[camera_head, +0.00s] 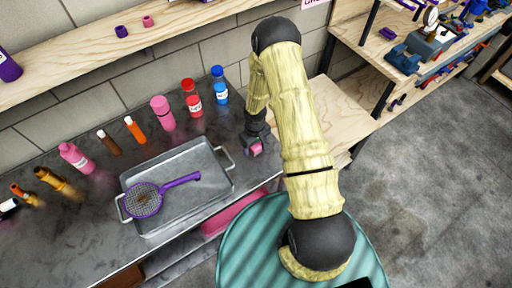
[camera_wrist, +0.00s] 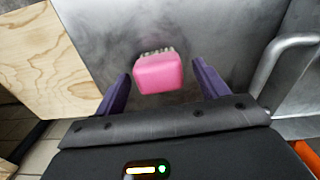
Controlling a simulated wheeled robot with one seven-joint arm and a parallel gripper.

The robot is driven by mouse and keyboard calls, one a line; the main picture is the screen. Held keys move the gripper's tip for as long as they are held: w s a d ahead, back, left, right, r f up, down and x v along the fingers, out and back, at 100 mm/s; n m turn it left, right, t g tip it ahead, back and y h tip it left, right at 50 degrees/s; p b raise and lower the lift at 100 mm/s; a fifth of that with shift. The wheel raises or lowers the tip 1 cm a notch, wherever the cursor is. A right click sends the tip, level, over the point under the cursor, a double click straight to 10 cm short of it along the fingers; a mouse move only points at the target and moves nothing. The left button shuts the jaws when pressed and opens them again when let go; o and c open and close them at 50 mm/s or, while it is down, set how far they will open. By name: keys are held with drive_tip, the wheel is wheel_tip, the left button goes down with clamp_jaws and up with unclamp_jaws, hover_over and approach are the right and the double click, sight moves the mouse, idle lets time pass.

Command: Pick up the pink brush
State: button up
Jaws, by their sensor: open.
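The pink brush (camera_wrist: 158,75) has a pink block body and pale bristles on its far side in the wrist view. It lies on the grey metal counter and sits between and a little beyond the two purple fingers of my gripper (camera_wrist: 161,85). The fingers are open, with a gap on each side of the brush. In the head view the brush (camera_head: 254,148) shows as a small pink patch just below my gripper, near the counter's right end. The gripper's fingers are mostly hidden there.
A metal tray (camera_head: 213,205) with a purple strainer (camera_head: 146,200) stands left of the brush; its handle (camera_wrist: 280,62) is close to my gripper's right side. Several bottles line the back of the counter (camera_head: 60,240). A wooden shelf (camera_head: 345,110) adjoins on the right.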

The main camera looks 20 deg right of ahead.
sight(256, 145)
idle(0.4)
drive_tip(key=c, duration=1.1)
drive_tip(key=shift+r, duration=0.1)
wheel_tip(256, 145, up, 10)
drive_tip(key=shift+f+b, duration=0.1)
drive_tip(key=shift+b, duration=0.95)
drive_tip(key=o, duration=0.4)
drive_tip(key=shift+c, duration=1.3)
drive_tip(key=f+m, duration=0.4)
drive_tip(key=f, duration=0.1)
drive_tip(key=shift+s+d+f+m, duration=0.1)
drive_tip(key=shift+s+f+m, duration=0.1)
drive_tip(key=shift+m, duration=0.1)
